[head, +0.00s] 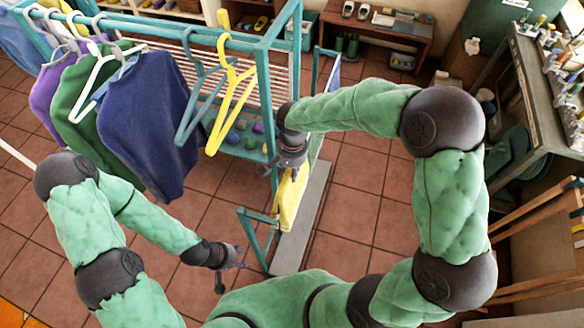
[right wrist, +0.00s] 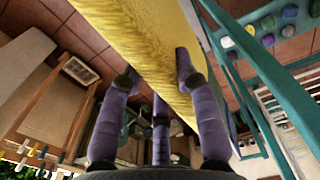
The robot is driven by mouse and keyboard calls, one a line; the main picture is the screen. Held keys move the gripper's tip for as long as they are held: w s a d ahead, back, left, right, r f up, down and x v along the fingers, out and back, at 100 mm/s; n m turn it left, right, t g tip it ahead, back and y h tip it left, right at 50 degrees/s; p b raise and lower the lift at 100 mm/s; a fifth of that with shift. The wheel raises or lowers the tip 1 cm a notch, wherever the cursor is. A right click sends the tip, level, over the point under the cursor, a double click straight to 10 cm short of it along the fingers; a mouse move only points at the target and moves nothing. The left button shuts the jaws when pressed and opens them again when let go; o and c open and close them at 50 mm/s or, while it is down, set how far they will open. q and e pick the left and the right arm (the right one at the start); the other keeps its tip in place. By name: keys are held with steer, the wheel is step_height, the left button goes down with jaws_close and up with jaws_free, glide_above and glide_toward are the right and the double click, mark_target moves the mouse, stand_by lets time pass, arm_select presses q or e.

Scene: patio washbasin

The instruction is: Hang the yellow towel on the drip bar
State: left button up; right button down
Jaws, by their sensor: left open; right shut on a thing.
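The yellow towel (head: 289,203) hangs from my right gripper (head: 290,153) beside a low teal stand (head: 257,216). In the right wrist view the towel (right wrist: 150,35) runs between the purple-grey fingers of the right gripper (right wrist: 160,78), which is shut on it. The stand has a teal end frame near me and another farther back, above a long grey base (head: 308,215). The towel and my right arm hide much of the stand between these ends, so I cannot tell whether the towel touches the drip bar. My left gripper (head: 232,263) is open and empty, low and left of the stand.
A teal clothes rack (head: 150,25) with sweaters and hangers stands at the left. A yellow hanger (head: 230,95) hangs close to my right gripper. A wooden shelf (head: 378,35) is at the back and a workbench (head: 530,90) at the right. Tiled floor is clear right of the stand.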

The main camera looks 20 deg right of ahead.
steer(key=shift+f+b, duration=3.6)
steer(key=shift+f, duration=1.2)
steer(key=c, duration=0.8)
jaws_free()
steer(key=shift+c, duration=0.2)
step_height(320, 180, up, 9)
steer(key=p, duration=0.6)
